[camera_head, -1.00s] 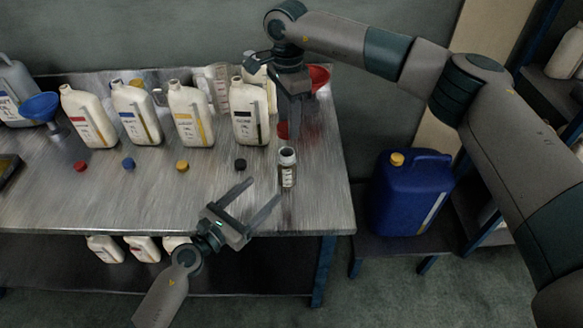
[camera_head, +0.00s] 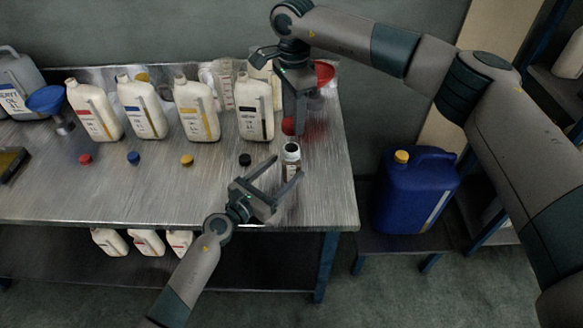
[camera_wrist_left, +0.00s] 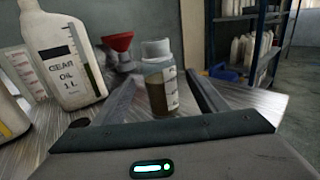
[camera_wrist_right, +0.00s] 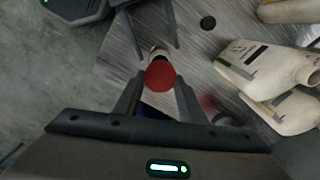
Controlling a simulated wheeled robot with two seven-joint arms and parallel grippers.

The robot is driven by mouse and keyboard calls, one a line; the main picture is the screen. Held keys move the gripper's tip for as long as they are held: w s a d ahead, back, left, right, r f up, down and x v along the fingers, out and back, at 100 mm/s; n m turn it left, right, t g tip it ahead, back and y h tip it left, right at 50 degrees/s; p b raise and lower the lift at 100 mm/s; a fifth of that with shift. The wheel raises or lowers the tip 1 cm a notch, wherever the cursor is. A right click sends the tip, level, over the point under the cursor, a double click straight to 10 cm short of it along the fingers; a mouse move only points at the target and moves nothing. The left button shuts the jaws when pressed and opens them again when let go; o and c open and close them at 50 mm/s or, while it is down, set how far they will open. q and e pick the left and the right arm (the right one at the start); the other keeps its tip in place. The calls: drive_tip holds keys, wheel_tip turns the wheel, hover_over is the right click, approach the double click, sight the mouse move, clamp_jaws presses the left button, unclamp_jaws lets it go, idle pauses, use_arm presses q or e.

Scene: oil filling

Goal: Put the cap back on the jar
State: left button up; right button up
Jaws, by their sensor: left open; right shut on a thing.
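The jar (camera_head: 291,168) stands upright and uncapped near the table's right end. In the left wrist view the clear jar (camera_wrist_left: 158,82) holds brownish liquid and stands between the fingers. My left gripper (camera_head: 288,165) is open, low over the table, with its fingers reaching to either side of the jar; contact cannot be made out. My right gripper (camera_wrist_right: 159,78) is shut on the red cap (camera_wrist_right: 160,76) and points down, above and behind the jar. The cap also shows in the head view (camera_head: 288,126). In the right wrist view it partly hides the jar.
Several white oil bottles (camera_head: 198,112) stand in a row at the back. Small caps, including a black one (camera_head: 245,159), lie before them. A red funnel (camera_head: 325,73) is behind my right gripper. A blue canister (camera_head: 417,192) stands right of the table. The table front is clear.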

use_arm(q)
drive_tip(key=shift+x, duration=1.9)
drive_tip(key=c, duration=1.6)
use_arm(e)
hover_over(293, 147)
drive_tip(key=shift+f, duration=2.45)
drive_tip(key=shift+f, duration=0.15)
drive_tip(key=shift+f, duration=0.75)
use_arm(q)
clamp_jaws()
use_arm(e)
drive_tip(key=shift+f, duration=0.55)
